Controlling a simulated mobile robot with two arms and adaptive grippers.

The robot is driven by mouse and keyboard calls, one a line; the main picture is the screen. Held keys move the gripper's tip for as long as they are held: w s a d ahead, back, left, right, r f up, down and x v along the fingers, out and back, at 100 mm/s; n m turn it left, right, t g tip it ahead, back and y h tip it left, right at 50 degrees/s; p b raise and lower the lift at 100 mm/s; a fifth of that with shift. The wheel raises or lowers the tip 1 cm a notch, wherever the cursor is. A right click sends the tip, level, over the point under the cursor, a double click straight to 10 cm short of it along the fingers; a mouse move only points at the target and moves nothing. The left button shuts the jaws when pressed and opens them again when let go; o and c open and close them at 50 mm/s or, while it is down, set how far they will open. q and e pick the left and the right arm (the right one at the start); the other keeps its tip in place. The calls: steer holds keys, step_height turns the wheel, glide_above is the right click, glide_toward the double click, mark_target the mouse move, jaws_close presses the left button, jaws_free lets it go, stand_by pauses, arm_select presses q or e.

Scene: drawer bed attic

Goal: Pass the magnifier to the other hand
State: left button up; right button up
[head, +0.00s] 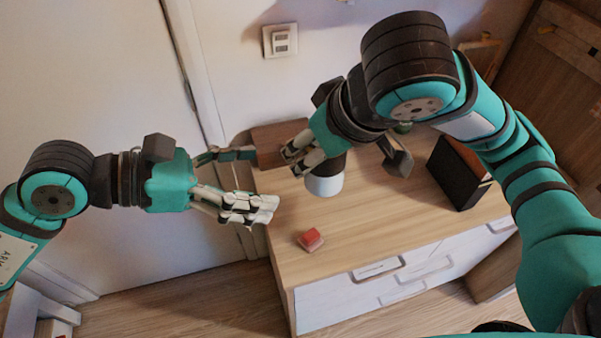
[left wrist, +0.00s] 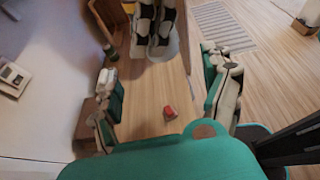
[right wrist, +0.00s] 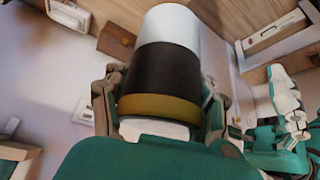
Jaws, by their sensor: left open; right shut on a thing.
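The magnifier appears as a cylinder with a white end, a black middle and a gold band in the right wrist view (right wrist: 165,65). My right gripper (head: 298,158) is shut on it above the dresser. In the head view its white end (head: 324,186) shows below the gripper, the rest partly hidden. My left gripper (head: 255,182) is open and empty, left of the right gripper, its fingers pointing toward it, with a gap between. In the left wrist view, the right gripper's fingers (left wrist: 155,28) show at the top, beyond my open left fingers (left wrist: 165,90).
The wooden dresser top (head: 380,210) lies below both grippers. A small red thing (head: 311,238) sits near its front left. A brown box (head: 275,140) stands at the back left, by the wall. A dark box (head: 457,173) stands at the right. The front middle is clear.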

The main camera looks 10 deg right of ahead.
mark_target(310, 178)
arm_select(q)
steer(key=x, duration=0.9)
steer(key=shift+d, duration=0.2)
steer(key=shift+w, duration=0.15)
steer(key=c, duration=1.3)
steer(key=shift+c, duration=0.2)
arm_select(e)
steer(key=o, duration=1.4)
